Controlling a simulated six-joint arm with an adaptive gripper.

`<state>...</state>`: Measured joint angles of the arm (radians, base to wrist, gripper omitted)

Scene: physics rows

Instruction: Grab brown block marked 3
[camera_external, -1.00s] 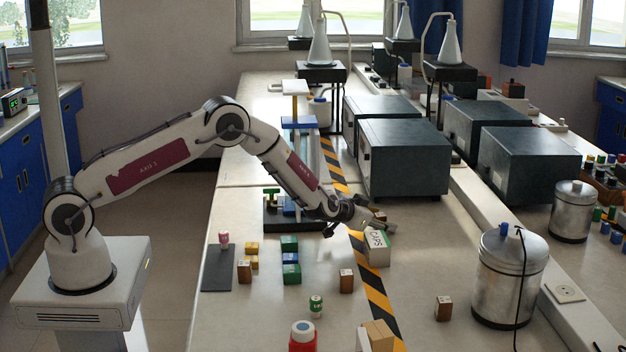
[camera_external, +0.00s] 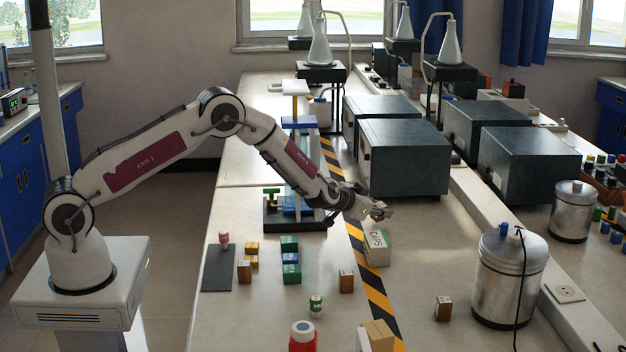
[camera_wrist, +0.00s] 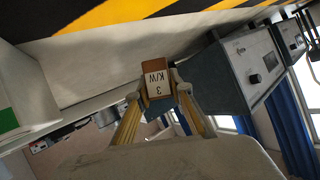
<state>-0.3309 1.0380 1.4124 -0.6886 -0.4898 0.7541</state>
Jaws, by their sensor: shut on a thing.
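The brown block marked 3 (camera_wrist: 157,84) is between my gripper's fingers in the wrist view; its white label reads "3 K/W". My gripper (camera_external: 382,209) is shut on it and holds it above the bench, near the white and green CAPS box (camera_external: 377,248). In the wrist view, the two yellowish fingers of my gripper (camera_wrist: 160,100) press on the block's sides. In the external view, the block is small and partly hidden by the fingers.
Other brown blocks stand on the bench, one left of the striped tape (camera_external: 346,280) and one right of it (camera_external: 443,308). A dark grey box (camera_external: 403,158) stands behind my gripper. A metal canister (camera_external: 508,275) stands at the right.

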